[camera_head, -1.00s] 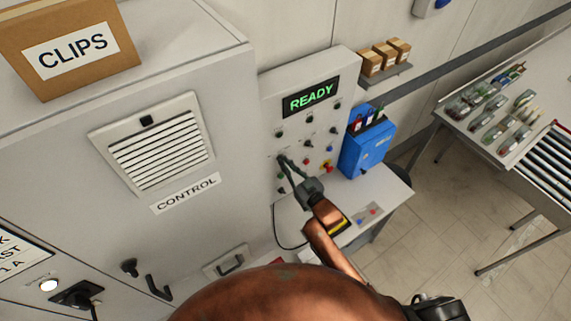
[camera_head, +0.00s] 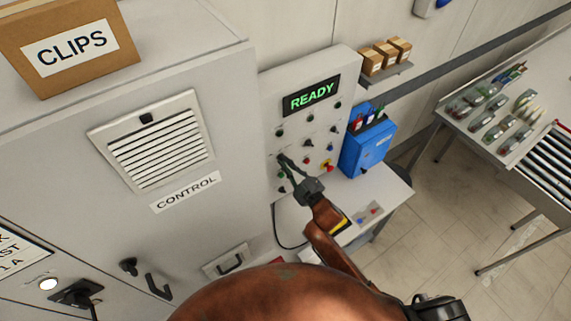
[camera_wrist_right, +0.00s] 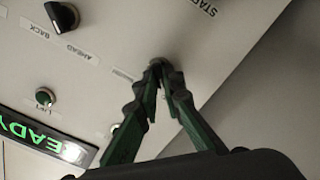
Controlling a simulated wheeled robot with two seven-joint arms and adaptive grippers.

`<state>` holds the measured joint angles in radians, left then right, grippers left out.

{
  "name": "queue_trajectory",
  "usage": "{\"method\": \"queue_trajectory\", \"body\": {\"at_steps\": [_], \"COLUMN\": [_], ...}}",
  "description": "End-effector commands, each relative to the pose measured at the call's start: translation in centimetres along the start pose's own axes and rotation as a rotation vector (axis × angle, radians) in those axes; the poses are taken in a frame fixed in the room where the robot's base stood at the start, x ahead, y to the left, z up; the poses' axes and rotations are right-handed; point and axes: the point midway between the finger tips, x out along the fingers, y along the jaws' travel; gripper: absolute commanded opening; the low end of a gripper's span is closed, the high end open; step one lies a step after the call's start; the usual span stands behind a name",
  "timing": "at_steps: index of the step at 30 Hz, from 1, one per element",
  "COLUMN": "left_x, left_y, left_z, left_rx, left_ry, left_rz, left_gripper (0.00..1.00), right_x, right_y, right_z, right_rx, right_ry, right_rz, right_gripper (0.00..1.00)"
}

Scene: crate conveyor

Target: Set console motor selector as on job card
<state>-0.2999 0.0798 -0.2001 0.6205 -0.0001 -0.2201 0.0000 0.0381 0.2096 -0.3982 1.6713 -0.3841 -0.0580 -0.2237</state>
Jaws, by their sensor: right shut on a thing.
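The console (camera_head: 318,80) is a pale upright panel with a green READY display (camera_head: 311,96) and several knobs, buttons and lamps. My right gripper (camera_head: 284,160) reaches its lower left part. In the right wrist view, the fingertips of my right gripper (camera_wrist_right: 156,66) are closed together on a small dark knob at the panel face. The fingers mostly hide this knob, and its pointer direction cannot be read. The small label beside it is too blurred to read. A black selector knob (camera_wrist_right: 62,17) stands near labels BACK and AHEAD. My left gripper is not in view. No job card is readable.
A grey CONTROL cabinet (camera_head: 225,75) stands left of the console, with a CLIPS box (camera_head: 100,78) on top. A blue holder (camera_head: 365,150) and a white table (camera_head: 385,195) are at the right.

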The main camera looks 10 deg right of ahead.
Motion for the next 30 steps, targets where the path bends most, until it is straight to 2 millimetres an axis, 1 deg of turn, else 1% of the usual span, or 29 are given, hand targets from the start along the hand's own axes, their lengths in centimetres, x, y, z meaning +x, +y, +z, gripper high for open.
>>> {"method": "queue_trajectory", "body": {"at_steps": [6,20,21,27,30], "left_x": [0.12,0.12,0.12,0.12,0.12], "left_y": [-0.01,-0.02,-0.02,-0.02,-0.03], "left_z": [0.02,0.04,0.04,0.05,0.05], "left_rx": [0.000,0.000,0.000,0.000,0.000], "left_ry": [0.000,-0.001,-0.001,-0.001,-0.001], "left_rz": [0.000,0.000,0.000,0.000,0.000], "left_gripper": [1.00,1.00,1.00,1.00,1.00], "right_x": [0.00,0.00,0.00,-0.01,-0.02], "right_y": [-0.09,-0.09,-0.09,-0.05,-0.04], "right_z": [-0.03,-0.04,-0.03,-0.01,0.00], "right_rx": [-0.050,-0.060,-0.060,-0.059,-0.059], "right_ry": [0.001,0.001,0.001,0.000,0.000], "right_rz": [-0.001,-0.001,-0.001,0.000,0.000], "right_gripper": [0.00,0.00,0.10,0.24,0.25]}}
